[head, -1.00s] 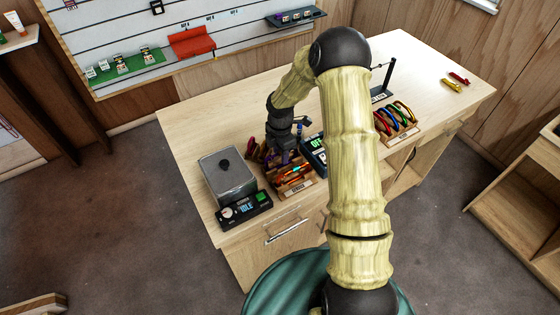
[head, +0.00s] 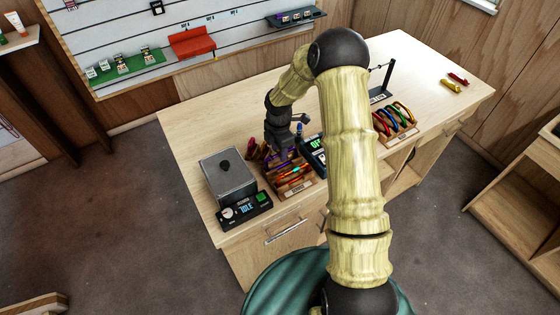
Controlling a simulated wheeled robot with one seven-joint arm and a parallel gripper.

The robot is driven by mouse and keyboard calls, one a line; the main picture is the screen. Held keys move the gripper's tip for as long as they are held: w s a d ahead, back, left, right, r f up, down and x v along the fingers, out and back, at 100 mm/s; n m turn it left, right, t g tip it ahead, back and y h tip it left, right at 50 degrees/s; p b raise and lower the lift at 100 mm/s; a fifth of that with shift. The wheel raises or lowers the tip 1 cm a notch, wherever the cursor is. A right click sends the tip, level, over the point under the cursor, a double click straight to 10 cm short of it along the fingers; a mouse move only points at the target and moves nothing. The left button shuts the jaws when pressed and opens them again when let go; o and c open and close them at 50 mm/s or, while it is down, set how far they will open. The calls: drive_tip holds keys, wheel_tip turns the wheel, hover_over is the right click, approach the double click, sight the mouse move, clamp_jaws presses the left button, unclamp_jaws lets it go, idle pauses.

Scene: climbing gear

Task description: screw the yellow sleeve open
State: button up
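My gripper (head: 282,152) points down over the back of a small wooden tray (head: 297,196) that holds several colourful pieces of gear (head: 292,174), orange, red and purple among them. Its fingertips are dark and small, so I cannot tell whether they are open or shut on something. I cannot make out a yellow sleeve in the tray; part of it is hidden by the gripper. A yellow piece (head: 451,86) lies at the far right of the bench, well away from my gripper.
A grey lidded box (head: 228,178) and a small device with a display (head: 245,209) stand left of the tray. A dark sign with green letters (head: 314,155) is close on its right.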

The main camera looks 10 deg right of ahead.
drive_tip(key=shift+r+p, duration=0.7)
drive_tip(key=shift+r, duration=0.3)
drive_tip(key=shift+s+d, duration=0.25)
drive_tip(key=shift+s, duration=0.45)
drive_tip(key=shift+f, duration=0.1)
drive_tip(key=shift+a+f+b, duration=0.1)
drive_tip(key=shift+f+b, duration=0.8)
drive_tip(key=shift+f, duration=0.45)
drive_tip(key=shift+w+a, duration=0.25)
drive_tip(key=shift+w, duration=0.4)
